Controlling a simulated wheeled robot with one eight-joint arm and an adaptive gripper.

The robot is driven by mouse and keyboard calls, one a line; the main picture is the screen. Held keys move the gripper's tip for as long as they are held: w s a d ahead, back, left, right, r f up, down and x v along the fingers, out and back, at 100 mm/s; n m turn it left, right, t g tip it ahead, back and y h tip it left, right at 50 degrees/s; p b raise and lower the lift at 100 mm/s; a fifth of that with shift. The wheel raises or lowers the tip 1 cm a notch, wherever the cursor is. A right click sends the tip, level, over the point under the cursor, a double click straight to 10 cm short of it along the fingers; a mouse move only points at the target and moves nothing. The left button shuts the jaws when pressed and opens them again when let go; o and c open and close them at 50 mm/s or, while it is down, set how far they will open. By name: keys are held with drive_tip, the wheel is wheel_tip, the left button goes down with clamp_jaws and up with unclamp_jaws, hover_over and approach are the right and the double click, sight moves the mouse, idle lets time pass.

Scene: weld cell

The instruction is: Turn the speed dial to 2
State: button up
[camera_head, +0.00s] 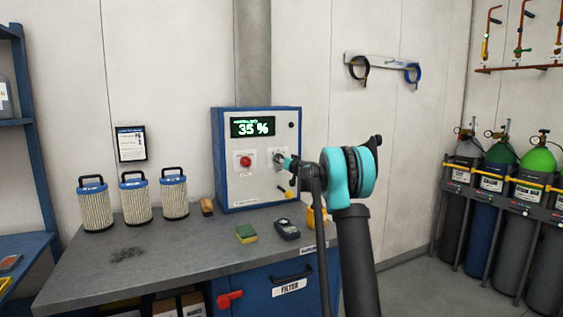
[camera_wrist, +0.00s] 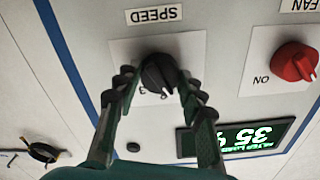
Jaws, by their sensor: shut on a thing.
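The black speed dial (camera_wrist: 158,72) sits on a white plate under the SPEED label (camera_wrist: 154,14) in the wrist view, which shows the panel upside down. My gripper (camera_wrist: 157,84) has one finger on each side of the dial and is shut on it. I cannot tell which number the dial points to. In the head view, my gripper (camera_head: 284,161) reaches the front of the blue-edged control box (camera_head: 258,191), mostly covering the dial.
A red fan knob (camera_wrist: 295,61) is beside the dial, with ON printed by it. The box's display (camera_head: 252,127) reads 35 %. A yellow-tipped lever (camera_head: 288,194) is below the dial.

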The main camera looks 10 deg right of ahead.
drive_tip(key=m, duration=0.5)
idle(0.5)
drive_tip(key=o, duration=1.2)
drive_tip(key=v, duration=1.2)
